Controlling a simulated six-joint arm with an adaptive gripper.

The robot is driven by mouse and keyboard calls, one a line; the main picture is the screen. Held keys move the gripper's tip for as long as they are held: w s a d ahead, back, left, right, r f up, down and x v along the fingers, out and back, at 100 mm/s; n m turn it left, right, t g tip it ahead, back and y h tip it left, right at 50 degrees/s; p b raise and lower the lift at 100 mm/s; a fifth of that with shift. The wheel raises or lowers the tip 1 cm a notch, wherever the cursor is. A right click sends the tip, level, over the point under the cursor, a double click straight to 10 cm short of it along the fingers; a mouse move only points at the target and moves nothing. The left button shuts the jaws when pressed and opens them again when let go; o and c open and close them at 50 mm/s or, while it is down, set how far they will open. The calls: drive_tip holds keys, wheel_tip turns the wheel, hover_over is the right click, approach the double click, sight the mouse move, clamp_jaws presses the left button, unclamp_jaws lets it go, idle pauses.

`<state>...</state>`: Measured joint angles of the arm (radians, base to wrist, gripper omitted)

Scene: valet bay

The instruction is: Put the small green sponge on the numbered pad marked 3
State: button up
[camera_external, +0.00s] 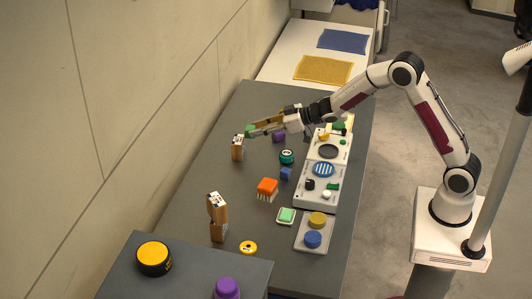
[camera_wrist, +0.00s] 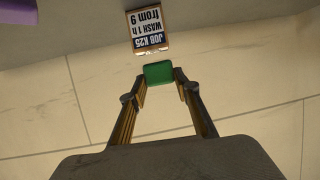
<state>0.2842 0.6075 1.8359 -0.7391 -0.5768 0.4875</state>
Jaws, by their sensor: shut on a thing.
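My gripper (camera_external: 256,130) is shut on a small green block (camera_wrist: 158,72), which looks like the small green sponge. It holds the block at its fingertips, above the far left part of the grey table. In the wrist view, the block sits between the two fingertips (camera_wrist: 160,82). The block also shows at the end of the jaws in the external view (camera_external: 249,131). I cannot read a number 3 on any pad. A white panel (camera_external: 309,200) carries a dark round pad (camera_external: 328,152) and a blue striped round pad (camera_external: 323,170).
A wooden block with a job card (camera_external: 237,149) stands just below my gripper; its card reads "JOB K25" in the wrist view (camera_wrist: 147,28). A stacked pair of brown blocks (camera_external: 217,208), an orange brush (camera_external: 267,187) and a green-topped white item (camera_external: 286,215) stand nearer. The wall (camera_external: 170,100) is left.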

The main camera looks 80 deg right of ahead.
sight(248, 128)
drive_tip(key=shift+w+d+r+n+y, duration=0.15)
drive_tip(key=shift+w+r+n+y, duration=0.2)
drive_tip(key=shift+w, duration=0.35)
drive_tip(key=shift+w+d+r+n+y, duration=0.15)
drive_tip(key=shift+w+r+n+y, duration=0.15)
drive_tip(key=shift+w, duration=0.35)
drive_tip(key=shift+w+r+n+g+y, duration=0.3)
drive_tip(key=shift+w+r+n+y, duration=0.25)
drive_tip(key=shift+w+y, duration=0.2)
drive_tip(key=shift+w+r+n+g+y, duration=0.15)
drive_tip(key=shift+w+n+g+y, duration=0.2)
drive_tip(key=shift+n+y, duration=0.4)
drive_tip(key=n+g+y, duration=0.1)
drive_tip(key=a+n+g+y, duration=0.1)
drive_tip(key=s+f+n+g+y, duration=0.1)
drive_tip(key=n+y, duration=0.1)
drive_tip(key=shift+s+a, duration=0.1)
drive_tip(key=shift+a, duration=0.1)
drive_tip(key=shift+s+a+f+n+g+y, duration=0.3)
drive_tip(key=shift+s+n+g+y, duration=0.1)
drive_tip(key=shift+s+n+g, duration=0.2)
drive_tip(key=shift+s+a+f+n+g+y, duration=0.25)
drive_tip(key=shift+s+a+n+g+y, duration=0.15)
drive_tip(key=shift+s+n, duration=0.25)
drive_tip(key=s, duration=0.1)
drive_tip(key=s+n+g, duration=0.1)
drive_tip(key=s, duration=0.1)
drive_tip(key=s+a+f+g+y, duration=0.1)
drive_tip(key=shift+s+n, duration=0.2)
drive_tip(key=shift+n, duration=0.2)
